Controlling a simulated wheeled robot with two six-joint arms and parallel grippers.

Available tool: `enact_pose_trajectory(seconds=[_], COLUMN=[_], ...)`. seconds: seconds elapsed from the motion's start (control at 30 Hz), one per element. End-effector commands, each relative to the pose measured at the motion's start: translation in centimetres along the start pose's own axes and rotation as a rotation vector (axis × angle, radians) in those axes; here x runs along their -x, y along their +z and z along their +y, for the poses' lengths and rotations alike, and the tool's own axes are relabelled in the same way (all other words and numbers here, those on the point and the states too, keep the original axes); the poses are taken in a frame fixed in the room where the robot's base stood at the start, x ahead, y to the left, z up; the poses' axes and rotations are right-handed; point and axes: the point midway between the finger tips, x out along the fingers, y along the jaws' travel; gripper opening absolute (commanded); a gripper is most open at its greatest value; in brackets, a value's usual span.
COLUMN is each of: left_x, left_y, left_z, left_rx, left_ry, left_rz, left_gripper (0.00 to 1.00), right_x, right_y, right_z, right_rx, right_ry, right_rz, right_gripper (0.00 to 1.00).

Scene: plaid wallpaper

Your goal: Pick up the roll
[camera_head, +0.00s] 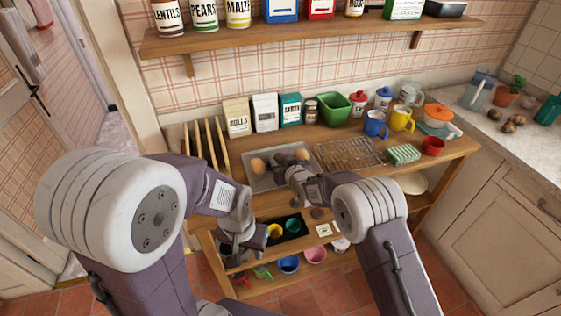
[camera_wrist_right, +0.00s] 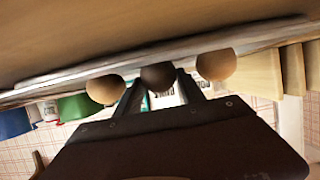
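A baking tray (camera_head: 262,184) lies on the wooden counter and holds a tan roll (camera_head: 258,164) at the left, another tan roll (camera_head: 303,155) at the right and a dark roll (camera_wrist_right: 157,77) between them. My right gripper (camera_head: 280,161) is over the tray at the dark roll. In the right wrist view its fingers stand apart, one on each side of the dark roll; whether they press on it is unclear. My left gripper (camera_head: 240,249) hangs in front of the lower shelves, away from the rolls. Its fingers are too indistinct to judge.
A wire rack (camera_head: 349,153) stands right of the tray, with a blue mug (camera_head: 375,124) and yellow mug (camera_head: 401,119) behind it. A wooden slatted rack (camera_head: 207,143) is at the left. Cartons, including a teal one (camera_head: 290,109), line the back. A wall shelf (camera_head: 310,37) hangs above.

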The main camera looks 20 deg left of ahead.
Motion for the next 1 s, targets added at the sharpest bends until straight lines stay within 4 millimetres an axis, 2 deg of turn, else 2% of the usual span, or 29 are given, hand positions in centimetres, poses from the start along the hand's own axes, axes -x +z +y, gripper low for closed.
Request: enact_pose_trajectory(seconds=[0.27,0.5,0.7,1.0], left_x=[0.0,0.1,0.1,0.1], left_y=[0.0,0.0,0.0,0.0], left_z=[0.0,0.0,0.0,0.0], left_rx=[0.000,0.000,0.000,0.000], left_ry=[0.000,0.000,0.000,0.000], left_rz=[0.000,0.000,0.000,0.000], left_gripper=[0.36,0.36,0.36,0.36], right_x=[0.2,2.4,3.6,3.9], right_y=[-0.5,-5.8,-8.7,-9.2], right_z=[0.0,0.0,0.0,0.0], right_rx=[0.000,0.001,0.000,0.000], right_ry=[0.000,0.000,0.000,0.000], right_rz=[0.000,0.005,0.001,-0.001], right_gripper=[0.06,0.06,0.06,0.06])
